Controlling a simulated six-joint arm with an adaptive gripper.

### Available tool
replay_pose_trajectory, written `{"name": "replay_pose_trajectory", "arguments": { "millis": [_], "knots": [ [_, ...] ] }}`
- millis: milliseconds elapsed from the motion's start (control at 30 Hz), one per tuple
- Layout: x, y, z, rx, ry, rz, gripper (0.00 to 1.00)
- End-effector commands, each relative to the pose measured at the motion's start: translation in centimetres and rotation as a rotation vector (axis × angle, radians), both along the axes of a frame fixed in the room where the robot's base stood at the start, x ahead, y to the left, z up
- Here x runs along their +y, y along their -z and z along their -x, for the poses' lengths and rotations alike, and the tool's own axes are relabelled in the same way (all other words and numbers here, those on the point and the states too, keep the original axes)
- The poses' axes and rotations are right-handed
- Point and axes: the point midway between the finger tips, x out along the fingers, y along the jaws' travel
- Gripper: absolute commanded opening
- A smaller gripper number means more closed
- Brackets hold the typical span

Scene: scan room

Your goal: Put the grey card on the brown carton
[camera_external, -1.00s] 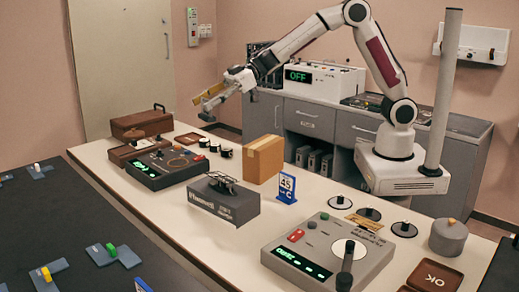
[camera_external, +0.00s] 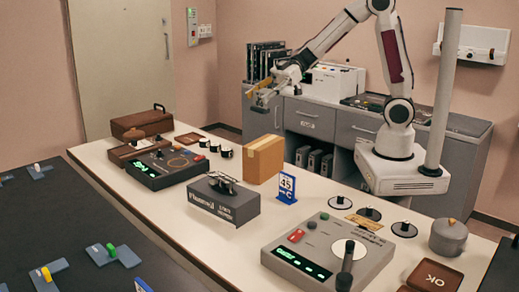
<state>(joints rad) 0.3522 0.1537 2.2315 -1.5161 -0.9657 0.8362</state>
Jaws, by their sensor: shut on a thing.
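The brown carton (camera_external: 259,162) stands upright on the white table, near its back edge. My gripper (camera_external: 263,99) is raised well above the carton and apart from it. It is shut on the grey card (camera_external: 260,109), which shows only as a small dark sliver under the fingertips. The card's full shape and tilt are too small to tell.
A grey stand (camera_external: 224,202) and a blue sign marked 45 (camera_external: 287,189) stand in front of the carton. Small black-topped pots (camera_external: 224,151) are to its left. A grey console (camera_external: 328,250) is at the front right. The carton's top is clear.

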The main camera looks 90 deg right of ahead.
Motion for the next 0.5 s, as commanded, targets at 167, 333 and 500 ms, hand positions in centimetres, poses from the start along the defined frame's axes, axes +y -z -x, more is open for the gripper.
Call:
{"name": "replay_pose_trajectory", "arguments": {
  "millis": [167, 333, 500],
  "knots": [
    [1.24, 0.43, 1.35, -0.002, -0.046, 0.000, 0.26],
    [1.33, 0.32, 1.36, -0.002, -0.044, 0.000, 0.26],
    [1.31, 0.33, 1.33, -0.001, -0.043, 0.000, 0.26]
  ]
}}
